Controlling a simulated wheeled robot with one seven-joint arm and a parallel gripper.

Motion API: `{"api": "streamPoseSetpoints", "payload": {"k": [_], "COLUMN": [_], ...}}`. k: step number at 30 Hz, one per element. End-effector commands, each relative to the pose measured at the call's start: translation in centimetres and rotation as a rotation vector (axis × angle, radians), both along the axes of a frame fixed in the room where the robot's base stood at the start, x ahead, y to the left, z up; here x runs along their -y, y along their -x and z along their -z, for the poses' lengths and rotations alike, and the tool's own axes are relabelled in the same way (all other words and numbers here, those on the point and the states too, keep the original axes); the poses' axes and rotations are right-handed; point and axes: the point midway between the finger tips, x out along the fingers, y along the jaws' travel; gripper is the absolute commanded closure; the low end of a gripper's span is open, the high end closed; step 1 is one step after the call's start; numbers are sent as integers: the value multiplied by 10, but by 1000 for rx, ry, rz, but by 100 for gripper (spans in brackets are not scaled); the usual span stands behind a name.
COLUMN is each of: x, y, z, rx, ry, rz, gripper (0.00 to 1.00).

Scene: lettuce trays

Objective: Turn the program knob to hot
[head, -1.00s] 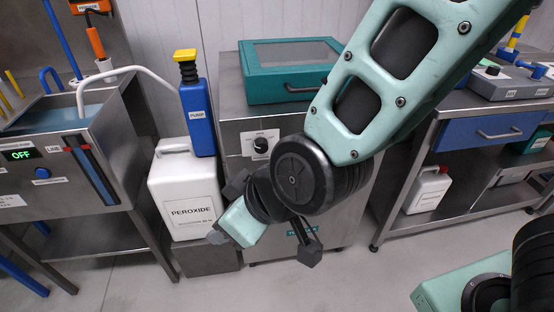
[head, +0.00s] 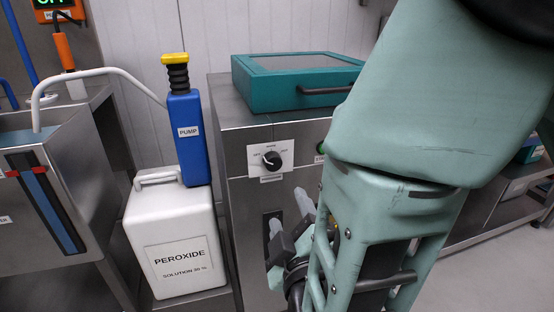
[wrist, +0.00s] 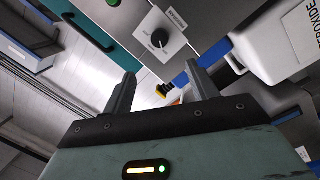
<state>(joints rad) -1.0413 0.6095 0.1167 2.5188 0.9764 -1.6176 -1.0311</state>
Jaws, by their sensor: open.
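The program knob (head: 272,160) is a round black knob with a white mark on a white label plate (head: 284,145) on the front of the steel cabinet (head: 240,200). The small words around it are too small to read surely. In the wrist view the knob (wrist: 160,39) lies beyond and between my fingertips, apart from them. My gripper (head: 288,212) is open and empty, just below the knob in the head view, its fingers pointing up toward the panel. It also shows in the wrist view (wrist: 160,73). My arm hides the cabinet's right part.
A teal lidded box (head: 290,82) with a dark handle sits on the cabinet. A white peroxide canister (head: 175,225) and a blue pump (head: 188,140) stand close at the left. A steel tank (head: 85,195) stands farther left.

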Motion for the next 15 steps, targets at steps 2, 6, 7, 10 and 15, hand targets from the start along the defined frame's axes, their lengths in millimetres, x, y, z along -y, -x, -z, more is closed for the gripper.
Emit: {"api": "streamPoseSetpoints", "payload": {"k": [2,6,7,10,15], "x": [-1,-6,-7,-10,-16], "y": [-16,-45,-52,-73,-106], "z": [0,0,1,0,1], "rx": [2,3,1,2,1], "ry": [-1,-2,-3,-3,-3], "rz": [5,4,5,4,2], "gripper": [42,42,42,42,42]}}
